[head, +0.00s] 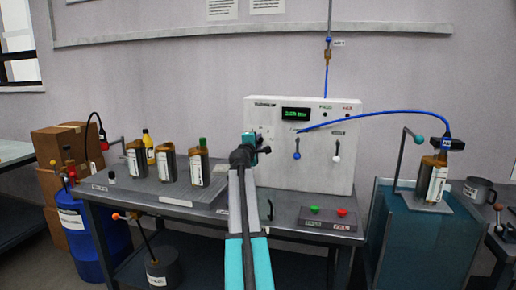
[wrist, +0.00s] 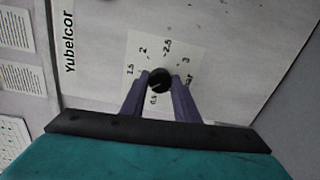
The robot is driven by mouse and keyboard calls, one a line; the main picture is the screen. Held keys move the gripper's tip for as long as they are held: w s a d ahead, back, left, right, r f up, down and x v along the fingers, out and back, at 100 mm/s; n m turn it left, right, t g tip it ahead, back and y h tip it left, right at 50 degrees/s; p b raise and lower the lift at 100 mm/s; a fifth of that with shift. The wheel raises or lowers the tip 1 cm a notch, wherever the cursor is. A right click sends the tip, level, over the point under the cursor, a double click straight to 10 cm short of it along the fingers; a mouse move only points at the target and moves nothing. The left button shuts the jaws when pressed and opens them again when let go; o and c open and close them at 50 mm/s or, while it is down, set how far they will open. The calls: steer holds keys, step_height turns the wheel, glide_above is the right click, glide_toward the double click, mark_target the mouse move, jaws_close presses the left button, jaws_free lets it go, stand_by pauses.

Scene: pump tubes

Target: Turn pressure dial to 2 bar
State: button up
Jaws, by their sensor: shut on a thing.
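The pressure dial (wrist: 159,79) is a small black round knob on a white scale plate (wrist: 190,52) in the wrist view. Printed marks around it include 1.5, 2, 2.5 and 3. My gripper (wrist: 160,86) has its two dark fingers shut on the knob, one on each side. Which mark the knob points to is not clear. In the head view, my gripper (head: 257,146) is at the left part of the white pump panel (head: 300,176), and it hides the dial there. A green digital display (head: 296,114) is on the panel, its text too small to read surely.
A blue-handled lever (head: 297,155) and a white-handled lever (head: 337,157) are on the panel, right of my gripper. A blue hose (head: 390,112) runs right to a bottle (head: 432,180). Several brown bottles stand left on the bench. A green button (head: 315,209) and red button (head: 342,212) sit in front.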

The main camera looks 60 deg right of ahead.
steer(key=m+b, duration=0.2)
steer(key=m, duration=0.1)
steer(key=m+b, duration=0.1)
steer(key=shift+s+d+f+m+b, duration=0.1)
steer(key=shift+s+f+m+b, duration=0.05)
steer(key=shift+f+m+b, duration=0.15)
steer(key=m+b, duration=0.4)
steer(key=shift+m, duration=0.3)
steer(key=m+b, duration=0.4)
steer(key=shift+r+m+b, duration=0.15)
steer(key=shift+m+b, duration=1)
steer(key=shift+m, duration=0.65)
steer(key=o, duration=1.1)
steer(key=shift+c, duration=0.2)
steer(key=shift+a+r, duration=0.1)
steer(key=shift+a, duration=0.15)
